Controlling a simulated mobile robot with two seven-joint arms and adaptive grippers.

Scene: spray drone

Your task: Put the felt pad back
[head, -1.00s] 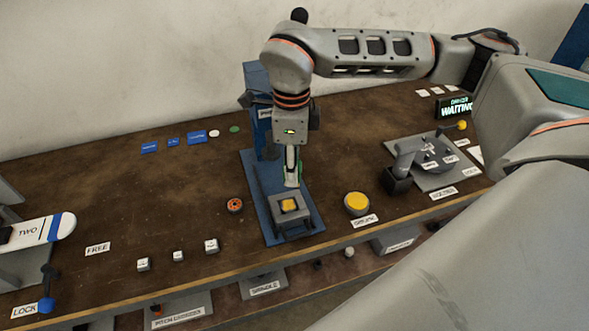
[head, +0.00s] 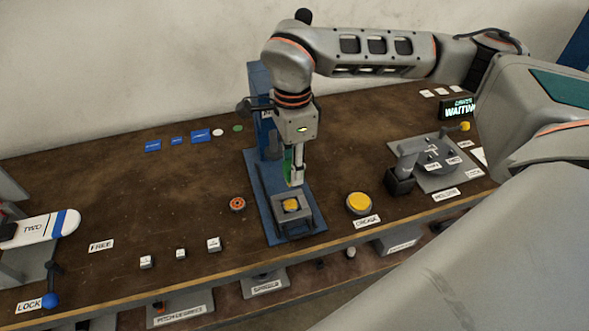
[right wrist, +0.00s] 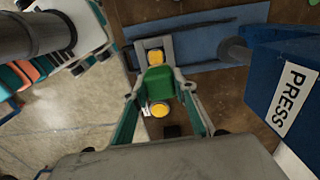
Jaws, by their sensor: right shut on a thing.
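My right gripper (head: 294,184) is shut on a green piece, which looks like the felt pad (right wrist: 158,82). In the right wrist view the pad sits between the two fingertips. In the head view the gripper points down over the blue press (head: 262,95), just behind and above the grey holder (head: 291,222) on its base. A yellow piece (head: 290,204) sits in that holder. I cannot tell whether the pad touches anything below. A flat green disc (head: 237,128) lies at the back of the table. My left gripper is not in view.
A yellow button (head: 359,202) is right of the press, and an orange-rimmed round part (head: 237,203) is left of it. A grey plate with a lever (head: 433,163) stands further right. Small white blocks (head: 180,254) line the front edge. The table's middle left is clear.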

